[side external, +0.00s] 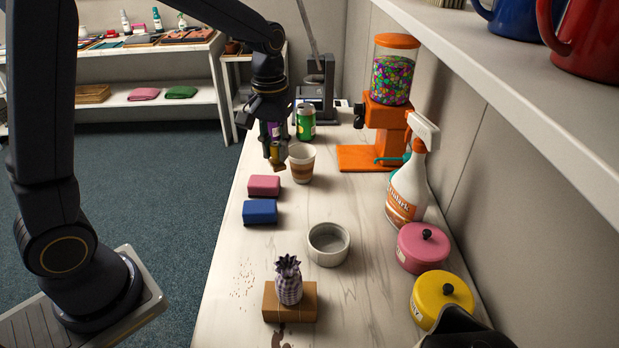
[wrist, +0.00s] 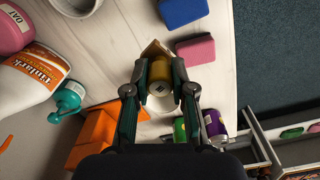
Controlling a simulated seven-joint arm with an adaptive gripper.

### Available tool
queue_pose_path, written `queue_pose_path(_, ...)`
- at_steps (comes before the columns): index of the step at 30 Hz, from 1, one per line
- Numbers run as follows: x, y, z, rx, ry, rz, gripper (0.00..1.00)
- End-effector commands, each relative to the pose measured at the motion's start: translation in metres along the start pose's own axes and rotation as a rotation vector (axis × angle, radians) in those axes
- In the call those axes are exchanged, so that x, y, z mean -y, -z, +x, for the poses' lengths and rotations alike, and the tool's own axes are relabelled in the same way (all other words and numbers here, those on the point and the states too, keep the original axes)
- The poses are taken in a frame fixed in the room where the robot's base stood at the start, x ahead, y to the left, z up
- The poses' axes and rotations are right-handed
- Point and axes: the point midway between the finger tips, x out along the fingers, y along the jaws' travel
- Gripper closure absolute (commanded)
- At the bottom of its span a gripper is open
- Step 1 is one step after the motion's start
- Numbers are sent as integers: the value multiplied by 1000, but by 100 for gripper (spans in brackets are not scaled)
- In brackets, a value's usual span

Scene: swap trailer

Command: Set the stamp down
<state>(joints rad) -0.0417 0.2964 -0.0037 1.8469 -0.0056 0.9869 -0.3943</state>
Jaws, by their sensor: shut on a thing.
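In the side view the stamp (side external: 276,155) hangs from the fingertips, just left of a striped paper cup (side external: 302,165). It points down, slightly tilted. Its lower end looks close to the white tabletop (side external: 230,250), but I cannot tell whether it touches. Its underside is hidden.
A pink block (side external: 264,186) and a blue block (side external: 260,211) lie nearer the camera. A green can (side external: 306,122) and purple can (side external: 266,131) stand behind. An orange dispenser (side external: 386,130), spray bottle (side external: 408,190) and grey bowl (side external: 328,245) stand to the right. A pineapple figure (side external: 289,285) sits in front.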

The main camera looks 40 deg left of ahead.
Motion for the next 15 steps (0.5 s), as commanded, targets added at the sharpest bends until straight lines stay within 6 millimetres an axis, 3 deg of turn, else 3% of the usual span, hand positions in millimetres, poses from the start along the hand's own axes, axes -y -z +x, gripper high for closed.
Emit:
queue_pose_path(1, 24, 16, 0, -1, 1, -70, 100)
queue_pose_path(3, 53, 31, 1, -2, 3, -149, 100)
queue_pose_path(7, 99, 47, 4, -1, 6, -267, 100)
queue_pose_path(10, 121, 51, 6, 3, 9, -321, 100)
queue_pose_path(15, 132, 66, 16, 9, 11, -352, 100)
